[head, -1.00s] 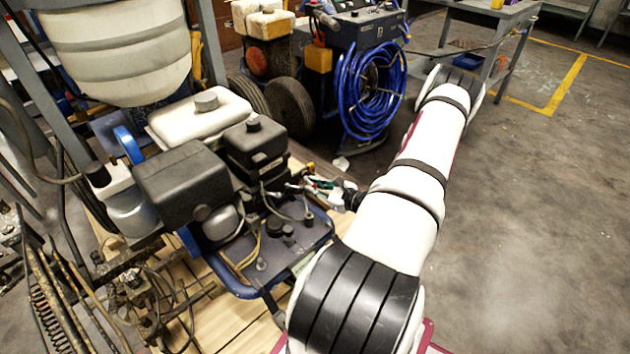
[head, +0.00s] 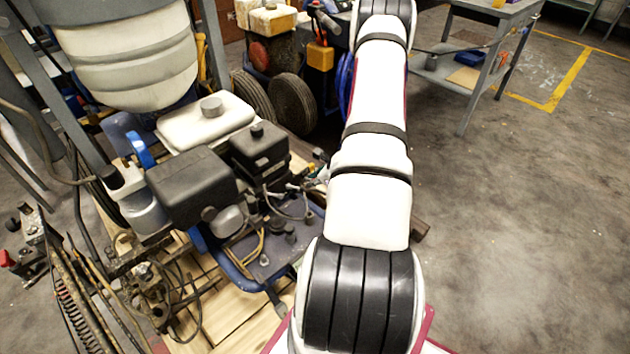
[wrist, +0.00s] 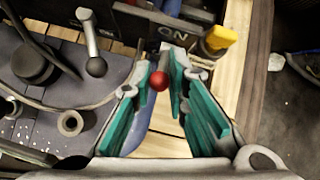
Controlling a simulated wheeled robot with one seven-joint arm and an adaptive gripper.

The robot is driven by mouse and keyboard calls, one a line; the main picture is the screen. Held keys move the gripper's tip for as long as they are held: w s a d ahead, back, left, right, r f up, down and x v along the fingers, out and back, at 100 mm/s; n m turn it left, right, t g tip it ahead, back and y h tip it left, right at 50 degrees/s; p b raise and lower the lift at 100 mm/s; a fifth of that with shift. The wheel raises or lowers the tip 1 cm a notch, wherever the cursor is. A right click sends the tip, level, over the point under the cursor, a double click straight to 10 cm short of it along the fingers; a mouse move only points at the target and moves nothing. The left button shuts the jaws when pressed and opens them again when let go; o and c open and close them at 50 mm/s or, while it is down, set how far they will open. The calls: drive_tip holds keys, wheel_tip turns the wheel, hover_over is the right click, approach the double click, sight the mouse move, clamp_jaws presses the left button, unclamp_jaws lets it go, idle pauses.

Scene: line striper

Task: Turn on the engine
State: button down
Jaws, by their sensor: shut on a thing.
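The engine (head: 190,187) is a black unit with a white tank (head: 205,120), mounted on the line striper's blue frame. In the wrist view, a small lever with a red ball knob (wrist: 159,81) stands between the teal pads of my gripper (wrist: 163,68). The fingers are shut on it near their tips. A dark plate marked "ON" (wrist: 172,34) lies just beyond the fingertips, seen upside down. In the head view, my arm hides most of the gripper at the engine's right side.
A metal post with a rounded end (wrist: 94,50) and a yellow part (wrist: 221,37) flank the fingers. The striper stands on a wooden pallet (head: 235,310). Wheeled equipment (head: 292,104) stands behind, and a grey workbench (head: 487,50) at the back right. The floor at right is clear.

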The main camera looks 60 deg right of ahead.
drive_tip(key=shift+a, duration=0.2)
drive_tip(key=c, duration=1.6)
unclamp_jaws()
drive_tip(key=shift+d, duration=0.1)
drive_tip(key=shift+r, duration=0.1)
drive_tip(key=shift+s+r, duration=0.25)
drive_tip(key=v, duration=1.1)
